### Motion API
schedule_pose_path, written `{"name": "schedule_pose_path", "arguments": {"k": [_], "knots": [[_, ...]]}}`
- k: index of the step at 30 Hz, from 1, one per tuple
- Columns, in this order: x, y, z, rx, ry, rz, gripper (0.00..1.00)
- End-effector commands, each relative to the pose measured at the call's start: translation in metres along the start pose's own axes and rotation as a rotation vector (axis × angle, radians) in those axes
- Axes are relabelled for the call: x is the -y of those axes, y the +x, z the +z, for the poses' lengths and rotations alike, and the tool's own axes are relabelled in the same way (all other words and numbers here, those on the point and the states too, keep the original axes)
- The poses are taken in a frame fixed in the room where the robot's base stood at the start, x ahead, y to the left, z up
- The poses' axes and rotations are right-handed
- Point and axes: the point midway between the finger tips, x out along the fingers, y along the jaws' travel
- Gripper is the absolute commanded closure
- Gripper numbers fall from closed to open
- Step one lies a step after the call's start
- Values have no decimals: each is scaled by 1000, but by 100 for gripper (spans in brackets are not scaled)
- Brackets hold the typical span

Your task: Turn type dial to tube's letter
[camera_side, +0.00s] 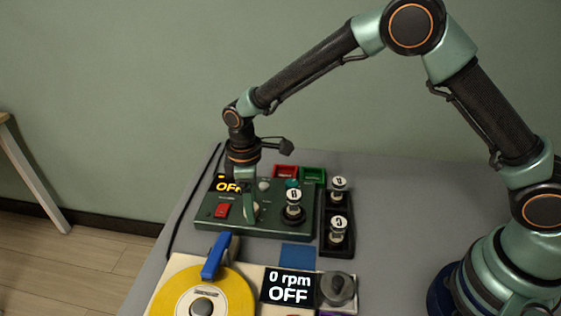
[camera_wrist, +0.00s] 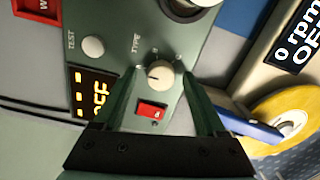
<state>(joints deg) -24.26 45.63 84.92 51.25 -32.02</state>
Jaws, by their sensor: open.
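The type dial (camera_wrist: 160,74) is a small cream knob on the green tester box (camera_side: 212,226), beside the word TYPE in the wrist view. Small marks around it are too small to read. My gripper (camera_wrist: 157,80) is open, with one finger on each side of the dial; contact is not clear. In the side view my gripper (camera_side: 249,212) reaches down over the box and largely hides the dial. A tube (camera_side: 292,207) with a white lettered cap stands upright in the tester's socket. I cannot read its letter surely.
The tester has a red switch (camera_wrist: 151,110), a TEST button (camera_wrist: 93,46) and a display (camera_wrist: 95,94) reading OFF. A black rack (camera_side: 322,235) holds two capped tubes. Red (camera_side: 285,171) and green (camera_side: 313,175) bins stand behind.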

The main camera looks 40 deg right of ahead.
Motion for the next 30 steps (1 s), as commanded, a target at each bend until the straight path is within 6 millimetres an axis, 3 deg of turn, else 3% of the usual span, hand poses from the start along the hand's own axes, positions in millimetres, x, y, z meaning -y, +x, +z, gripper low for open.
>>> {"name": "schedule_pose_path", "arguments": {"k": [7,8,13,23,30], "knots": [[0,1,0,0,0,0,26],[0,1,0,0,0,0,34],[0,1,0,0,0,0,99],[-1,0,0,-3,31,2,100],[-2,1,0,-11,157,5,100]]}}
